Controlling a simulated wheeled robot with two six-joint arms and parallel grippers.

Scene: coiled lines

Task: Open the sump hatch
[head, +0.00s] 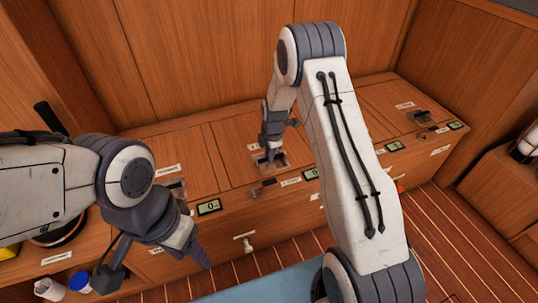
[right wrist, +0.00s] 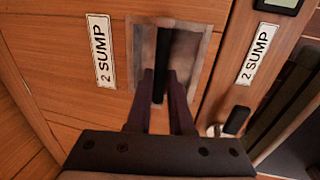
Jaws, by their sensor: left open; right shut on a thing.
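The wooden sump hatch (right wrist: 70,50) carries a "2 SUMP" label and lies flat in the bench top, looking closed. In the head view it is the middle lid (head: 236,137). A pale-rimmed recess (right wrist: 203,60) in it holds a dark bar handle (right wrist: 178,50). My right gripper (right wrist: 163,82) is shut on this handle, with its fingers on both sides of the bar; in the head view its tip (head: 272,153) is down at the recess. My left gripper (head: 192,250) is open and empty, in front of the bench at the lower left.
Another hatch recess (head: 172,188) is at the left and one (head: 418,117) at the right of the bench. Small displays (head: 209,207) line the front edge. A white cup (head: 49,288) and a blue-capped container (head: 80,282) stand at lower left. Striped floor (head: 450,230) is clear at right.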

